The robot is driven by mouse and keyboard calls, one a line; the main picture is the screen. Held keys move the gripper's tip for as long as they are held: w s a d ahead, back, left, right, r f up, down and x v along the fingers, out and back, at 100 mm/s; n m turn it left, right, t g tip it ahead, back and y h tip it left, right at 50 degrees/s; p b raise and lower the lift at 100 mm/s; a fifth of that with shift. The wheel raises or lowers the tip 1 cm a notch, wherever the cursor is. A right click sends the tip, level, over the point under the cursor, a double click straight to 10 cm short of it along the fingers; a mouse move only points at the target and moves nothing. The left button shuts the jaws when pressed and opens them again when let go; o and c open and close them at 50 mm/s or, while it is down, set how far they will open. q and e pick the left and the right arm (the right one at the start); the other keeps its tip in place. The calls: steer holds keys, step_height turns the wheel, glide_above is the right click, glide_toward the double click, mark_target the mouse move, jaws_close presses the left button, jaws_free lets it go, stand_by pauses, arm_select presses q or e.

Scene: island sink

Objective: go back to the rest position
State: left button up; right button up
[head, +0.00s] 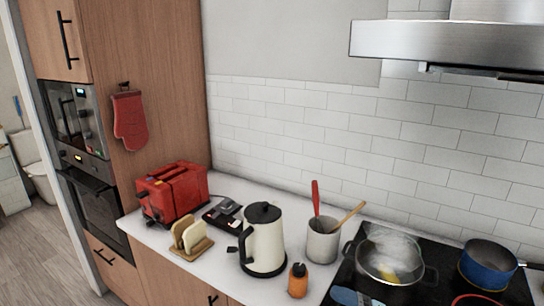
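Neither of my grippers is in the head view, and no part of my arms shows. The view is of a kitchen counter (222,252) along a white tiled wall, with a red toaster (172,192), a cream kettle with a black lid (264,243) and bread slices in a wooden holder (190,238) on it. No object is seen being held.
An utensil crock (322,245) and an orange bottle (298,281) stand near the hob. A glass-lidded pot (388,262) and a blue pan (486,267) sit on the hob. A range hood (446,43) overhangs it. Tall oven cabinet (158,70) stands left; floor (45,255) beyond is clear.

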steer(key=s+d+f+m+t+h, duration=0.1)
steer(key=s+d+f+m+h, duration=0.1)
steer(key=s+f+m+h, duration=0.3)
steer(key=s+d+f+m+t+h, duration=0.1)
steer(key=s+d+f+m+h, duration=0.2)
steer(key=f+m, duration=0.9)
steer(key=s+d+f+m+t+h+p, duration=0.1)
steer(key=s+d+f+m+t+h, duration=0.1)
steer(key=s+f+m+h, duration=0.6)
steer(key=shift+s+d+f+m+h, duration=0.15)
steer(key=shift+s+d+m+h, duration=0.35)
steer(key=shift+s+h, duration=0.1)
